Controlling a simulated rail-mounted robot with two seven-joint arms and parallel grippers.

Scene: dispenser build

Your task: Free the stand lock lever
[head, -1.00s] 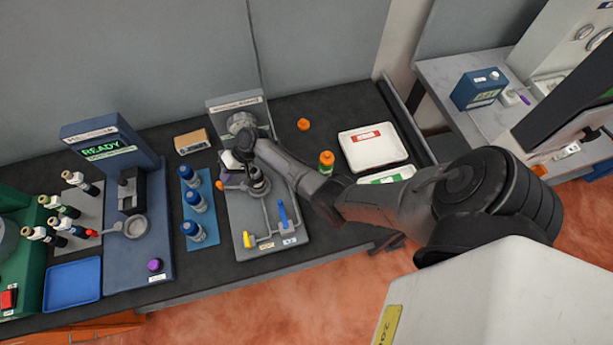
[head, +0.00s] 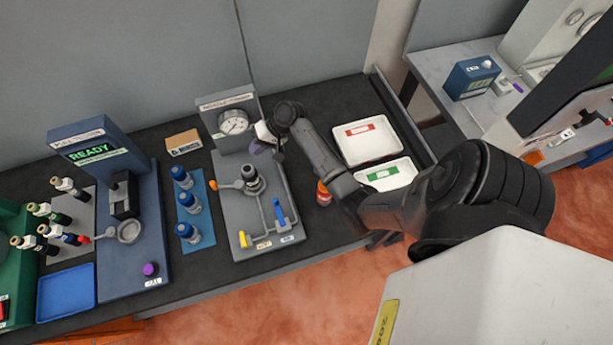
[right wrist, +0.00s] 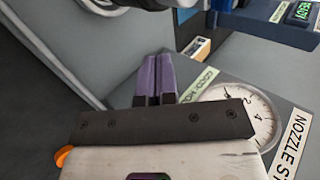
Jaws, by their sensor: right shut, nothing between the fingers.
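The grey nozzle stand (head: 268,218) stands mid-bench, with a round gauge (head: 233,122) on its upright back panel; the gauge also shows in the right wrist view (right wrist: 240,115). An orange-ended lever (head: 222,185) sticks out to the left of the dark round fitting (head: 251,178) on the stand. My right gripper (head: 257,148) is above the stand's back right, beside the gauge and apart from the orange lever. Its purple fingertips (right wrist: 155,78) are together with nothing between them. My left gripper is out of view.
A yellow lever (head: 243,239) and a blue lever (head: 280,213) are on the stand's front. Blue-capped bottles (head: 186,205) stand on a blue mat to the left. An orange-topped bottle (head: 323,194) stands by my right forearm, near white trays (head: 367,155).

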